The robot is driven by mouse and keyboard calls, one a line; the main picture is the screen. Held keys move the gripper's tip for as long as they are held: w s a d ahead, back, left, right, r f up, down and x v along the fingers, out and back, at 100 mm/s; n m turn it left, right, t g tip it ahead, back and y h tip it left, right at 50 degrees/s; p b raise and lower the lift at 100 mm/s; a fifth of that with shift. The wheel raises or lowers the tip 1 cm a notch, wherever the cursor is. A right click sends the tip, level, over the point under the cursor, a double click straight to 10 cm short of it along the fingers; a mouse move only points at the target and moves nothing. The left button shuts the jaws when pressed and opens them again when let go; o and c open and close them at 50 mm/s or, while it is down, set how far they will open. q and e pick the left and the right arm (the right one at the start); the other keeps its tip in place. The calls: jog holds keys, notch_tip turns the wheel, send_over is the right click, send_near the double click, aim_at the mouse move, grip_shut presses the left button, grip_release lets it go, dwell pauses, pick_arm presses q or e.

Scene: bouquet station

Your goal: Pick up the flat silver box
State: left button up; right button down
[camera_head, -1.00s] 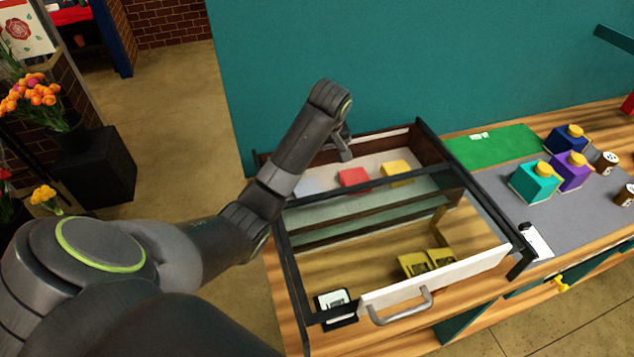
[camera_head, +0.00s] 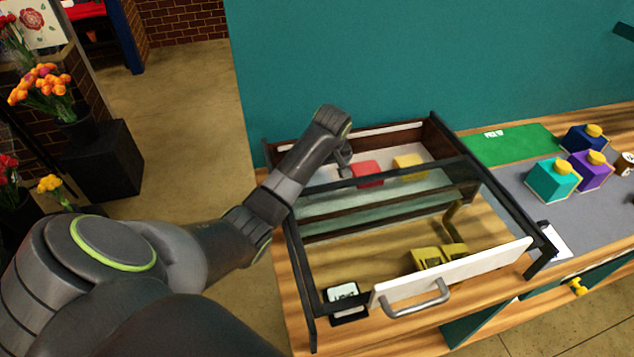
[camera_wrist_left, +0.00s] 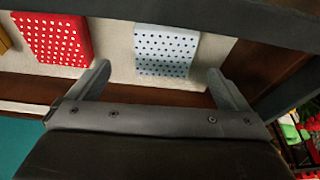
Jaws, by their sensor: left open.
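The flat silver box (camera_wrist_left: 166,50) is a pale, bluish-silver block with dark holes over its top. In the left wrist view it lies on the light floor of a compartment, between and just beyond my open left fingers. My left gripper (camera_wrist_left: 159,70) is empty, and I see no contact with the box. In the head view my left gripper (camera_head: 345,157) is at the back left of the open-topped case, low over the rear compartment. There the arm mostly hides the silver box. My right gripper is not in view.
A red box (camera_head: 366,173) and a yellow box (camera_head: 409,166) lie right of the silver one. Dark walls (camera_head: 440,135) enclose the compartment. In front are a glazed section and a white drawer front (camera_head: 460,275). Teal (camera_head: 552,180) and purple (camera_head: 590,172) bottles stand right.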

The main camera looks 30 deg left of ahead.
aim_at(317, 180)
pick_arm(q)
jog(key=shift+f, duration=0.2)
jog(key=shift+a+f+p, duration=0.15)
jog(key=shift+f+p, duration=0.1)
jog(key=shift+p, duration=0.05)
jog(key=x, duration=0.2)
jog(key=p+x, duration=0.1)
jog(key=x, duration=0.1)
jog(key=shift+a+r, duration=0.1)
jog(key=shift+a, duration=0.2)
jog(key=shift+f, duration=0.3)
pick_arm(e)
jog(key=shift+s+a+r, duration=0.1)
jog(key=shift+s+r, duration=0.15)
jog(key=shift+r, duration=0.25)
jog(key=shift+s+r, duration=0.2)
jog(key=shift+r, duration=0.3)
pick_arm(q)
jog(key=c, duration=1.1)
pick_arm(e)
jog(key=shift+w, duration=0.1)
